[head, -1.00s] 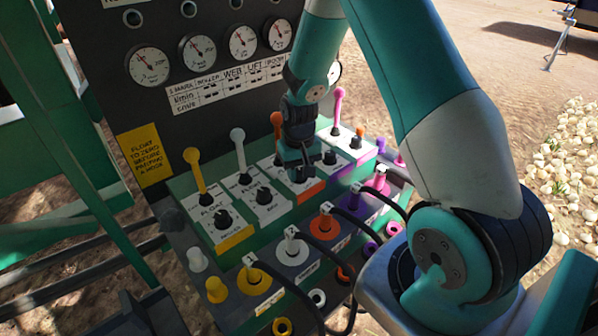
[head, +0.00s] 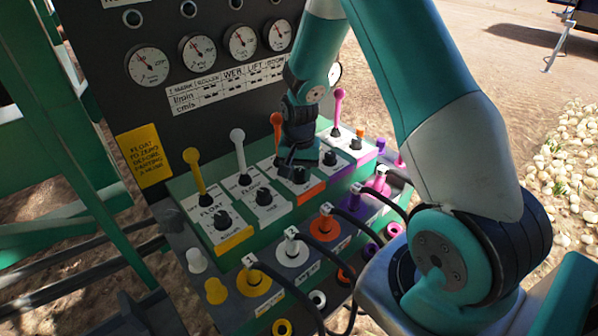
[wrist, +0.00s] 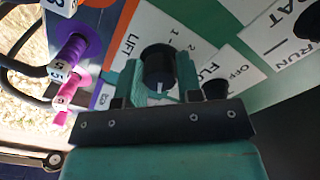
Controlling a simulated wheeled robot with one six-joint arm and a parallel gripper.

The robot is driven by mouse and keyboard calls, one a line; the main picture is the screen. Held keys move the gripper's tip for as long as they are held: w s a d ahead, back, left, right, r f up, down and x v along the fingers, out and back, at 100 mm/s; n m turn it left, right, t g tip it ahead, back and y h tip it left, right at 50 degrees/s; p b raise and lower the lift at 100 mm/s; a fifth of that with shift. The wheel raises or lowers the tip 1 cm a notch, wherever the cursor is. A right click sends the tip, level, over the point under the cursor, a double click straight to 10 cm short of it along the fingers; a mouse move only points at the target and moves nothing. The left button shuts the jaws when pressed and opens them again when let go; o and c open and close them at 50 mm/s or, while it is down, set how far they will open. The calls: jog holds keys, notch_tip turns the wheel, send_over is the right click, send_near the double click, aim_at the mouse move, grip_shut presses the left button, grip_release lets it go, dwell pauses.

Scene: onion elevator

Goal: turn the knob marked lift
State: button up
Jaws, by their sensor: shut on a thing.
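The knob marked LIFT (wrist: 158,66) is a round black knob on a white plate with the word LIFT and the numbers 1 and 2 beside it. A white pointer mark shows on the knob. My gripper (wrist: 156,78) has its teal fingers on both sides of this knob and is shut on it. In the head view my gripper (head: 297,165) is down at the panel by the orange-edged section, below the orange lever (head: 277,121). It hides part of the knob there.
Other black knobs stand close by, including the FLOAT knob (head: 222,219) and one on the purple section (head: 355,143). Tall levers, yellow (head: 194,170), white (head: 238,150) and pink (head: 338,105), rise behind them. Coloured plugs with black cables (head: 292,247) fill the front.

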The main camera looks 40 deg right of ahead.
aim_at(300, 171)
jog(key=o, duration=0.9)
jog(key=shift+o, duration=0.2)
jog(key=shift+r, duration=0.15)
notch_tip(300, 171, up, 17)
jog(key=b, duration=0.2)
jog(key=shift+r, duration=0.1)
